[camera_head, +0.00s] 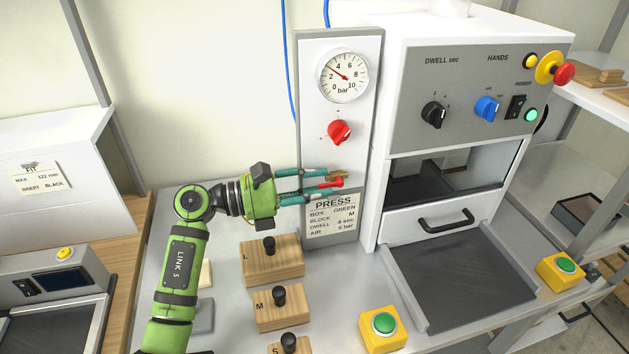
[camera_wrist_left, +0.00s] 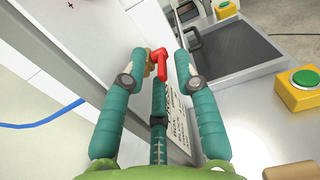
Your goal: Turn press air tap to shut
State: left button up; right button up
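In the wrist view the left gripper (camera_wrist_left: 157,66) is open, with visible gaps between fingers and lever. Whether the lower finger touches the lever is unclear. My right gripper is out of view.
A pressure gauge (camera_head: 345,76) and red knob (camera_head: 340,132) sit above the tap, a PRESS label (camera_head: 332,222) below. Wooden blocks (camera_head: 272,262) with black knobs stand below my arm. A yellow button box (camera_head: 383,330) and the press drawer (camera_head: 430,222) are to the right.

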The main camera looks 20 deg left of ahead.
pick_arm(q)
grip_shut()
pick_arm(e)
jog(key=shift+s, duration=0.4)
